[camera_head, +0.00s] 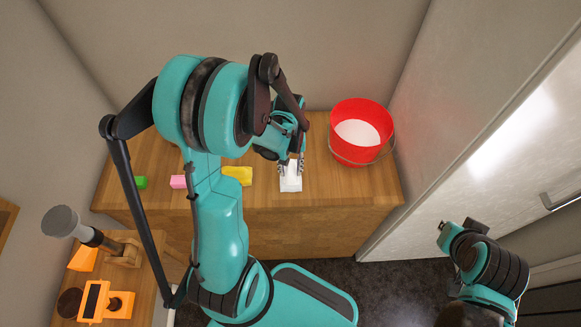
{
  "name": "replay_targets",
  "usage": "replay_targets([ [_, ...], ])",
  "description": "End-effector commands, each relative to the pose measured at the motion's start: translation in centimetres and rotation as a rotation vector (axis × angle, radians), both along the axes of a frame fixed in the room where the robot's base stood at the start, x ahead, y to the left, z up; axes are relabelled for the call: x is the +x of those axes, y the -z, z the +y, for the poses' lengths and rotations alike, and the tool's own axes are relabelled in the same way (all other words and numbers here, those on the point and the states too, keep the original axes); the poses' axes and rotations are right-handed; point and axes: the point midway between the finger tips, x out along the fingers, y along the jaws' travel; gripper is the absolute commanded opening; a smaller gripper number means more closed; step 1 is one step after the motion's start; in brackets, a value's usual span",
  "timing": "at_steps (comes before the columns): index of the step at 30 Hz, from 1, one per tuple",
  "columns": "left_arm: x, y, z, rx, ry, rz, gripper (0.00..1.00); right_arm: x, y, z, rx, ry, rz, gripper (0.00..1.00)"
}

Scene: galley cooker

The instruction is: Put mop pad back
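A white pad (290,183), which looks like the mop pad, is at the front part of the wooden counter, right of a yellow cloth. My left gripper (291,168) reaches down over it, with one fingertip on each side of its upper part. The fingers are apart with white between them; whether they press on the pad is too small to tell. My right arm (491,267) is at the lower right, away from the counter, and its gripper's fingers cannot be made out.
A red bucket (341,147) with white inside stands right of the pad on the wooden counter (350,186). Yellow (238,175), pink (178,182) and green (141,183) items lie to the left. A side table with orange devices (117,305) is lower left. A pale door (480,150) bounds the right.

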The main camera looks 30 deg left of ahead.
Motion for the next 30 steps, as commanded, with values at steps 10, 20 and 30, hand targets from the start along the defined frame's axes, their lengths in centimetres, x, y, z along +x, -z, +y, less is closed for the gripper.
replay_targets([
  [10, 0.0, -0.3, 0.0, 0.000, 0.000, 0.000, 0.43, 0.0, -0.1, 0.0, 0.000, 0.000, 0.000, 0.00],
  [20, 0.5, -6.2, 0.4, 0.000, -0.001, 0.000, 0.43, 0.0, -2.2, 0.0, 0.000, 0.000, 0.000, 0.00],
  [30, 1.1, -11.5, 0.8, 0.000, -0.001, 0.000, 0.43, 0.0, -3.5, 0.0, 0.000, 0.000, 0.000, 0.00],
])
